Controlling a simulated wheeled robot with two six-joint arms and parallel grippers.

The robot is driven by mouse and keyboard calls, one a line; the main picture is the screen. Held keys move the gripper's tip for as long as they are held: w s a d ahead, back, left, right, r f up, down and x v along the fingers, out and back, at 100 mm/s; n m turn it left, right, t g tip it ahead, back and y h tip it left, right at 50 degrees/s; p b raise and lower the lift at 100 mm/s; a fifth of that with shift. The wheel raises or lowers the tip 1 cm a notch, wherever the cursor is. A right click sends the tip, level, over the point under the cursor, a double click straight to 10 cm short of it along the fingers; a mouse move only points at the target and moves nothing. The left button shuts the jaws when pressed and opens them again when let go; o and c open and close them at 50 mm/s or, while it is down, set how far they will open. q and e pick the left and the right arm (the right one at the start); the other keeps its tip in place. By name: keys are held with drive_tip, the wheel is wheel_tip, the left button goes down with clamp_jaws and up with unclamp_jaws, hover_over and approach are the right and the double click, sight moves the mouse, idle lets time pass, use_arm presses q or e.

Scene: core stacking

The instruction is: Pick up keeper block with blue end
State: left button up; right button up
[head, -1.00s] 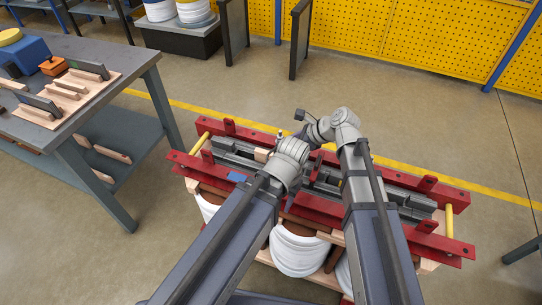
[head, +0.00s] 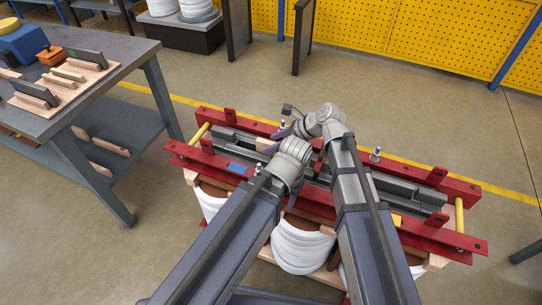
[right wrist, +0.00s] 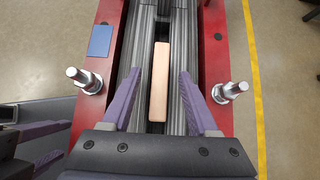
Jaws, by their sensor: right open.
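A pale wooden block (right wrist: 160,80) lies lengthwise in the slot between grey laminated core strips (right wrist: 179,40) in the right wrist view. No blue shows on its visible face. A small part of the block (head: 267,145) shows in the head view. My right gripper (right wrist: 156,77) is open, with its purple fingers on either side of the block and apart from it. It also shows in the head view (head: 284,132). My left gripper (head: 296,190) is beside the near red beam, its fingers mostly hidden. A blue patch (right wrist: 101,40) marks the red beam; it also shows in the head view (head: 238,168).
Upright studs with nuts (right wrist: 84,79) (right wrist: 230,91) flank my right gripper. Red beams (head: 455,240) clamp the core, with white coils (head: 302,247) below. A yellow patch (head: 396,220) is on the near beam. A grey table (head: 120,50) with wooden parts stands at left.

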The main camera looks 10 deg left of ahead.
drive_tip(key=shift+x, duration=0.8)
drive_tip(key=shift+r, duration=0.1)
drive_tip(key=shift+c, duration=0.2)
clamp_jaws()
